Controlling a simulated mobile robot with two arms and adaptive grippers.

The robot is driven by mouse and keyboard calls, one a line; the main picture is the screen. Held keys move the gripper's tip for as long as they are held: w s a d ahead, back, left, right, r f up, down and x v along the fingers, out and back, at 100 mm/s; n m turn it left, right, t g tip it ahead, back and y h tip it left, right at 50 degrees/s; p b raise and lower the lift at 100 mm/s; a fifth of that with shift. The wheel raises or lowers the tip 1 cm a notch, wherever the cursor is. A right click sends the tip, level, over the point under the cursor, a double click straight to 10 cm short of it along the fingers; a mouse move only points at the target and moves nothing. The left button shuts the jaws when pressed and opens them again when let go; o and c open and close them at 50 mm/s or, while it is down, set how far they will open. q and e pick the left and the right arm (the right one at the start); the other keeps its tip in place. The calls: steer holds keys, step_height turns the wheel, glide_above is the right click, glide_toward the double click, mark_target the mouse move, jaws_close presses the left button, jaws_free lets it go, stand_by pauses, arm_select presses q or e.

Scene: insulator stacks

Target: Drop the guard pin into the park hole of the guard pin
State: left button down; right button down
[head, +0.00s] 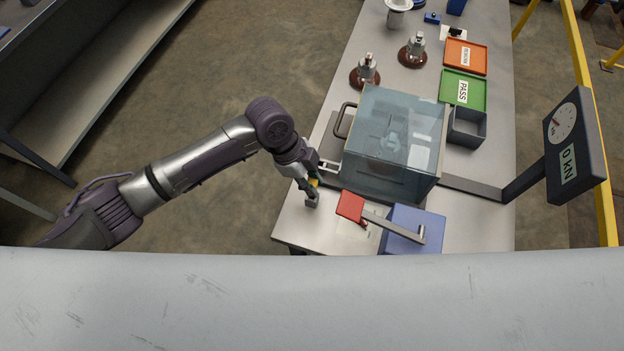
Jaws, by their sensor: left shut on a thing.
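My left gripper (310,184) reaches in from the left to the near left part of the workbench. It is shut on the guard pin, of which only a small yellow bit (315,182) shows at the fingers. A small dark grey block (312,202) stands just below the fingertips on the bench, probably the one with the park hole; the hole itself is hidden. I cannot tell whether the pin's tip is in the block or above it. My right gripper is not in view.
A clear guard box (395,145) with a handle stands just right of the gripper. A red-ended lever (350,206) and blue box (405,230) are in front. Insulators (366,70), green (464,90) and orange (465,56) trays lie behind; a gauge (570,145) stands right.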

arm_select(q)
steer(key=shift+p, duration=0.45)
stand_by(0.6)
steer(key=shift+f+b, duration=1.3)
steer(key=shift+f, duration=0.75)
steer(key=c, duration=0.9)
jaws_free()
steer(key=v, duration=1.2)
